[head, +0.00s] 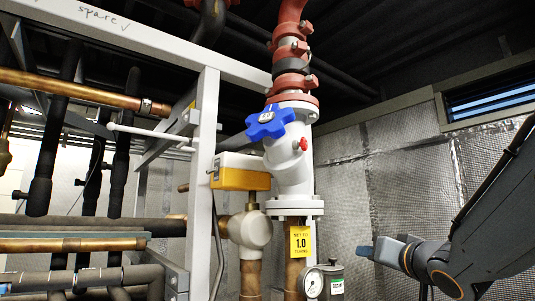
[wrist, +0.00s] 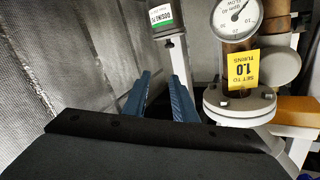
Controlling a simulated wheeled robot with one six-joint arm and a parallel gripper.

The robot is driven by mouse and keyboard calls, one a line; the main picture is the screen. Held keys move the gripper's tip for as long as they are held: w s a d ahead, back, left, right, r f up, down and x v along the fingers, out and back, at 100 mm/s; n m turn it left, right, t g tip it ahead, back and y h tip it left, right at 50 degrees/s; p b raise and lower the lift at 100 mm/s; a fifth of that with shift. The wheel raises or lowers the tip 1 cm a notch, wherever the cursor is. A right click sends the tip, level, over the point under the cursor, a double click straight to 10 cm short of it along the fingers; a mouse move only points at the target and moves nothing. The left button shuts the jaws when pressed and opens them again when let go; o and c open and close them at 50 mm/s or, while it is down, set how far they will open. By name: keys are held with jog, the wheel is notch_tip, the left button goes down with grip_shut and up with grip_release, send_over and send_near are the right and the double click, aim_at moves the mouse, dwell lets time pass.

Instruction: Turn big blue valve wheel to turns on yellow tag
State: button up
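The big blue valve wheel (head: 270,122) is a lobed handwheel on the white valve body (head: 292,165) in the head view. The yellow tag (head: 300,242) hangs below the valve flange and reads "SET TO 1.0 TURNS". The tag also shows, upside down, in the wrist view (wrist: 243,69). My gripper (head: 368,251) is to the right of the pipe, lower than the wheel and apart from it. In the wrist view its two blue fingers (wrist: 160,88) stand apart with nothing between them.
A yellow box (head: 241,172) sits left of the valve. A white frame post (head: 203,170) stands farther left. Space between gripper and valve looks clear.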

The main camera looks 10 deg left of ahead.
jog(key=s+a+r+n+y+p, duration=0.1)
jog(key=s+a+r+n+y, duration=0.2)
jog(key=r, duration=0.5)
jog(key=s+a+r+n+y+p, duration=0.1)
jog(key=s+a+r+y, duration=0.1)
jog(key=a+r+y, duration=0.45)
jog(key=n+g+y+p, duration=0.2)
jog(key=n+g+y, duration=0.4)
jog(key=g, duration=0.2)
send_near(267, 122)
notch_tip(267, 122, up, 2)
jog(key=w, duration=0.1)
jog(key=w+a+r+m+p, duration=0.1)
jog(key=a+p, duration=0.1)
jog(key=a, duration=0.1)
jog(key=w+a+r+m+h+p, duration=0.1)
jog(key=w+a, duration=0.1)
jog(key=a, duration=0.1)
jog(key=w+a+r+m+t+p, duration=0.1)
jog(key=a+p, duration=0.1)
jog(key=a, duration=0.1)
jog(key=shift+w+m+h+p, duration=0.15)
jog(key=shift+m+h+p, duration=0.1)
jog(key=shift+m+p, duration=0.05)
jog(key=shift+f, duration=0.1)
grip_shut()
